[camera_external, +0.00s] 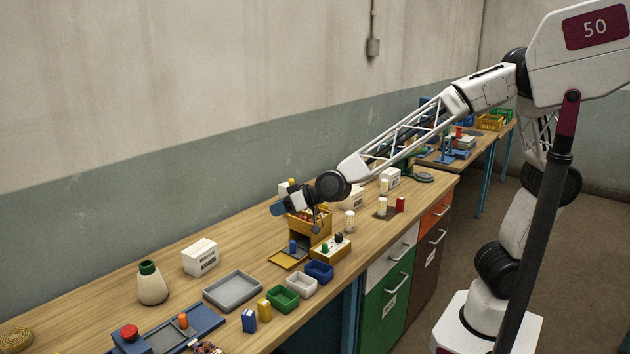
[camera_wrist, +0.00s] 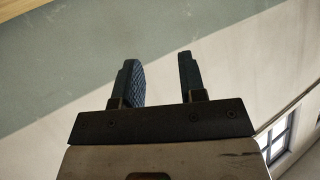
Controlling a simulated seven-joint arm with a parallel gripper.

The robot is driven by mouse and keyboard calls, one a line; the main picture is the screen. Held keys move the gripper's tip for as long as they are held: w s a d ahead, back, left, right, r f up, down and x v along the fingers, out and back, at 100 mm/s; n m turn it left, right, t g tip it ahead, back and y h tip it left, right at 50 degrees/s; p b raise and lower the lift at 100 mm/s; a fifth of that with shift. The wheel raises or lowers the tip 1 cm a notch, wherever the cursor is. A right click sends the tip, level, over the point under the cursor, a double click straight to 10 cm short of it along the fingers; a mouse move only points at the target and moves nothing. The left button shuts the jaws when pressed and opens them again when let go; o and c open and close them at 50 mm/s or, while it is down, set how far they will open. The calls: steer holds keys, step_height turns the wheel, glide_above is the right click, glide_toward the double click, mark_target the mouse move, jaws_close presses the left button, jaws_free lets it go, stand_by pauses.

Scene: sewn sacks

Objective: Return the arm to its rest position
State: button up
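My gripper (camera_wrist: 158,82) shows in the wrist view with its two dark blue fingers apart and nothing between them. In the external view my arm reaches out over the wooden bench (camera_external: 130,300). The gripper end (camera_external: 285,208) is above the bench, close to a yellow box-shaped unit (camera_external: 322,222). The fingers are small in that view, and whether they touch the unit cannot be told.
A grey tray (camera_external: 233,290) and small green (camera_external: 283,298), white (camera_external: 302,285) and blue bins (camera_external: 319,271) lie nearer the front. The wall runs behind the bench.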

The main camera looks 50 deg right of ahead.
steer(key=s+d+r+g+h, duration=0.1)
steer(key=s+d, duration=0.2)
steer(key=d, duration=0.6)
steer(key=s+d+m+g+h, duration=0.1)
steer(key=s+d, duration=0.2)
steer(key=d, duration=0.5)
steer(key=s+d+r+g+h, duration=0.1)
steer(key=s+d+g, duration=0.15)
steer(key=d, duration=0.65)
steer(key=s+d+f+m+g+h, duration=0.3)
steer(key=s+d+g+h, duration=0.1)
steer(key=s+d, duration=1.5)
steer(key=shift+s+f, duration=0.2)
steer(key=shift+s, duration=0.7)
